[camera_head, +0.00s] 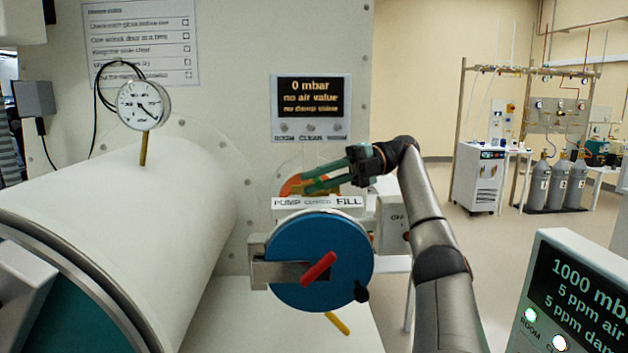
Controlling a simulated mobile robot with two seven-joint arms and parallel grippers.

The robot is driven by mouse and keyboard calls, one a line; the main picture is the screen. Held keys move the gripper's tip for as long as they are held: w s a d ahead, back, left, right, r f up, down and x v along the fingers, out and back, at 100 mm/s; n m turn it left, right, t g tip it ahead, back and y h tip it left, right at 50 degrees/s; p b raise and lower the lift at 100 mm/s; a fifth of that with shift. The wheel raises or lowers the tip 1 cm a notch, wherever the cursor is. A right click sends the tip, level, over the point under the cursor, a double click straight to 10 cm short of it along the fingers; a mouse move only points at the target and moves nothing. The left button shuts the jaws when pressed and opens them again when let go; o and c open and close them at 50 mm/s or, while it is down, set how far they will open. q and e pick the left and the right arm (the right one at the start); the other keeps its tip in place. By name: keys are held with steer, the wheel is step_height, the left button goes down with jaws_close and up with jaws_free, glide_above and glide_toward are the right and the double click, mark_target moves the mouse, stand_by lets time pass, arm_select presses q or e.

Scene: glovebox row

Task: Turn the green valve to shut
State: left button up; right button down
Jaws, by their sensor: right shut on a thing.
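The green valve (322,184) is above the label strip reading PUMP, CLOSED, FILL. Its handle is partly hidden by my fingers and points left, toward the PUMP end, with a slight tilt. My right gripper (328,178) reaches it from the right and is shut on the handle. The label strip (318,201) sits just below, on top of the blue round door. An orange-red arc shows behind the handle's left end. My left gripper is not in view.
The blue door (320,262) carries a red handle (318,269). A yellow handle (338,323) is below it. A white cylinder with a gauge (144,104) fills the left. A wall display (310,92) reads 0 mbar. Another display (575,290) stands at lower right.

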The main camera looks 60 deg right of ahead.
stand_by(0.3)
steer(key=c, duration=1.1)
jaws_free()
steer(key=shift+r, duration=0.15)
